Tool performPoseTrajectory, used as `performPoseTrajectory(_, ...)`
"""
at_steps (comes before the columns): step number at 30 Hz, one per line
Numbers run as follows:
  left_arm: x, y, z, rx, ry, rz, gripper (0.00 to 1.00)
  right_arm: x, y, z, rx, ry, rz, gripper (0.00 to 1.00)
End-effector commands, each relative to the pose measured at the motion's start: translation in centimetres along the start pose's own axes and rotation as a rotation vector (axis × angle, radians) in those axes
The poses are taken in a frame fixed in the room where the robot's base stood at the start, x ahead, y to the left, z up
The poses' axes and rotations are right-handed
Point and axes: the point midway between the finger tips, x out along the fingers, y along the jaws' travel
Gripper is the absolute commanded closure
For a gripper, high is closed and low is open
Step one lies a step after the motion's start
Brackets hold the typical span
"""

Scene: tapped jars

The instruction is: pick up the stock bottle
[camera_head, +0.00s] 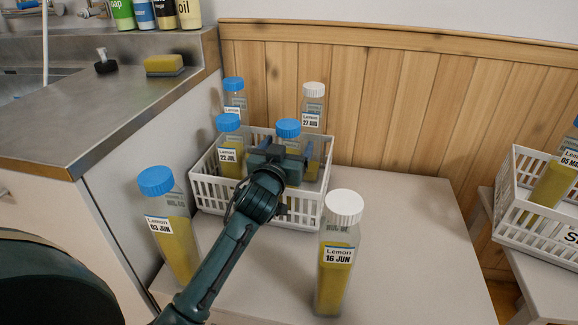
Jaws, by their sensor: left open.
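Several clear bottles with yellow contents and "Lemon" date labels are in view; no visible label says stock. My left gripper (278,163) is open, over the white crate (204,190), at a blue-capped bottle (288,128). The gripper hides most of that bottle, and I cannot tell whether they touch. A blue-capped 03 JUN bottle (176,245) and a white-capped 16 JUN bottle (335,280) stand in front. My right gripper is out of view.
A second white crate (530,233) at the right edge holds a Lemon bottle (553,185) and has a cut-off sign starting with "S". A steel counter (110,115) stands at left, wood panelling behind. The pale table (415,225) is clear at right.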

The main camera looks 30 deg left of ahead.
Motion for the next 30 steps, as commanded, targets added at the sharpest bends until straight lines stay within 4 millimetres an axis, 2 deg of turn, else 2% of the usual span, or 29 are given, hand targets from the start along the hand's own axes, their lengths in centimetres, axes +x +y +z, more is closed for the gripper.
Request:
performPoseTrajectory(10, -0.16, 0.12, 0.01, 0.0, 0.0, -0.001, 0.22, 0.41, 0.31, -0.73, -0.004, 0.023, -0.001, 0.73)
performPoseTrajectory(30, -0.14, 0.12, 0.02, 0.0, 0.0, -0.001, 0.76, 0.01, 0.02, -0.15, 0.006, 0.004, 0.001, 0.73)
